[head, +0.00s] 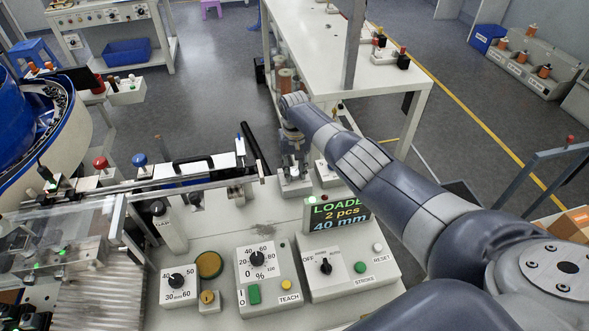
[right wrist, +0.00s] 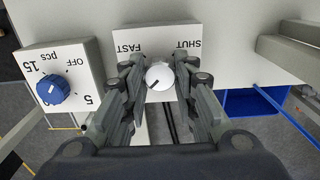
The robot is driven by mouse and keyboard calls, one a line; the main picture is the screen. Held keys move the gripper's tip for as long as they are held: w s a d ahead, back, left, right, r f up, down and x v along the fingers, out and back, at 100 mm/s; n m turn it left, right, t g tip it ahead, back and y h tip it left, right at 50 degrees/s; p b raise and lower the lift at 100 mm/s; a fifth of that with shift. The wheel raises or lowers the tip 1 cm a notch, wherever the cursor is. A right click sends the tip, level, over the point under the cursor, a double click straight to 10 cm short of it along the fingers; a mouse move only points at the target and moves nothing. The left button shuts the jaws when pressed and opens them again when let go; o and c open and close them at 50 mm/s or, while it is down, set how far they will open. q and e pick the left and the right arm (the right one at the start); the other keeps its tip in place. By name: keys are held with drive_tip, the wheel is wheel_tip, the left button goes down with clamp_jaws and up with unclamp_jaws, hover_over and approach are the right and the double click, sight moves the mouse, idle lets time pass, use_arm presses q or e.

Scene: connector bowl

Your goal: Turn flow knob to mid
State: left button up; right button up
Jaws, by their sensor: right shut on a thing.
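The flow knob (right wrist: 159,77) is a round pale knob with a dark pointer line, on a white box marked FAST and SHUT, which reads upside down in the right wrist view. The pointer slants toward the lower left of that view. My right gripper (right wrist: 159,85) is shut on the knob, with a finger on each side. My left gripper is not in view.
A box with a blue pcs knob (right wrist: 53,89) stands close beside the flow knob. The display (head: 337,215) reads 2 pcs, 40 mm. Dial boxes (head: 262,262) fill the bench front. A white table (head: 385,75) stands behind my right arm.

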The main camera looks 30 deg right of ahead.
sight(294, 172)
drive_tip(key=o, duration=1.1)
wheel_tip(294, 172, up, 12)
drive_tip(key=shift+r, duration=0.1)
